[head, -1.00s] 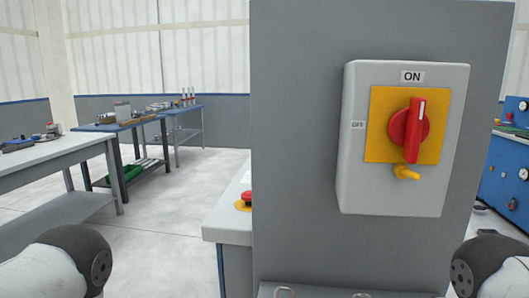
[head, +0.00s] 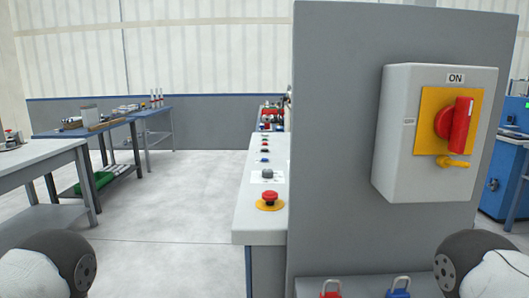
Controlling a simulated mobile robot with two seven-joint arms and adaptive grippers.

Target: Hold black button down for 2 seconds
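A grey control desk (head: 258,222) stands in the middle of the head view, partly hidden by a tall grey cabinet. A row of small controls runs away from me along its top. Nearest is a red mushroom button (head: 269,196) on a yellow ring, then a dark grey knob or button (head: 267,173), then several small coloured and dark buttons. These are too small to tell clearly which is the black button. Neither gripper is in view. Only rounded parts of my arms show in the bottom corners, away from the desk.
The grey cabinet (head: 335,160) carries a switch box (head: 393,135) with a red rotary handle (head: 460,124) pointing up to ON. A red padlock (head: 331,290) and a blue padlock (head: 398,288) are at its bottom. Workbenches (head: 42,156) stand left. The floor (head: 180,205) between is clear.

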